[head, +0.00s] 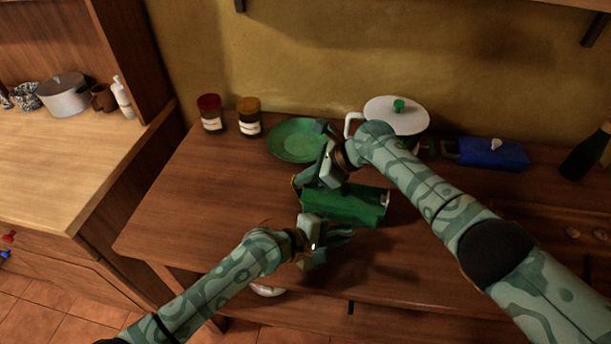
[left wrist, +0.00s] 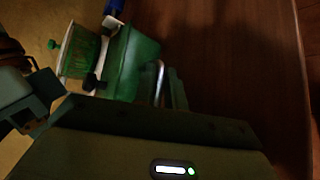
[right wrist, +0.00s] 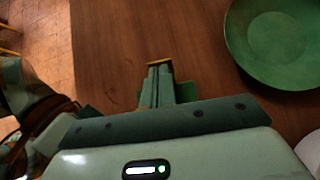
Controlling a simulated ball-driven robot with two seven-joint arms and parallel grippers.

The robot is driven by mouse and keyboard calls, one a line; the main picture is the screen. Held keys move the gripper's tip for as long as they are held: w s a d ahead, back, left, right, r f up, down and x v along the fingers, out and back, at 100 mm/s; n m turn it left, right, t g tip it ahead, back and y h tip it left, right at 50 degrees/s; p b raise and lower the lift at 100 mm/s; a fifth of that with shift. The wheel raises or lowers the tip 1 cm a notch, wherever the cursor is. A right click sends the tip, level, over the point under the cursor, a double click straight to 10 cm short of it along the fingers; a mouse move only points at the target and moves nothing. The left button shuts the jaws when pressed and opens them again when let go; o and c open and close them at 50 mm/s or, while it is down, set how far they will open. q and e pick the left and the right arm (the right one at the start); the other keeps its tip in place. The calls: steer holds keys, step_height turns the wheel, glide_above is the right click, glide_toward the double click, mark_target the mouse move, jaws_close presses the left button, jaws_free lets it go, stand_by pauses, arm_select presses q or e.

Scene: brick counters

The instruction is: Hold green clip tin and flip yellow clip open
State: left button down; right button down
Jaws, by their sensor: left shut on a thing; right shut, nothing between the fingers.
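The green clip tin (head: 345,207) lies lengthwise on the brown counter; it also shows in the left wrist view (left wrist: 133,65). My left gripper (head: 345,236) is shut on the tin's near side. My right gripper (head: 299,184) is shut and empty at the tin's left end. In the right wrist view, a thin yellow strip, seemingly the yellow clip (right wrist: 159,63), shows at the tips of my right gripper (right wrist: 158,75). The fingers hide most of the tin there, and I cannot tell whether they touch the clip.
A green plate (head: 293,140) lies behind the tin. Two jars (head: 210,116) (head: 249,118) stand left of it. A white-lidded pot (head: 397,118) and a blue lidded dish (head: 492,153) stand at the back right. The counter's left part is clear.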

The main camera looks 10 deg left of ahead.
steer(key=shift+a, duration=0.1)
steer(key=a, duration=0.2)
steer(key=shift+a, duration=0.4)
steer(key=shift+w+a+f, duration=0.15)
steer(key=shift+w, duration=0.2)
steer(key=shift+d, duration=0.85)
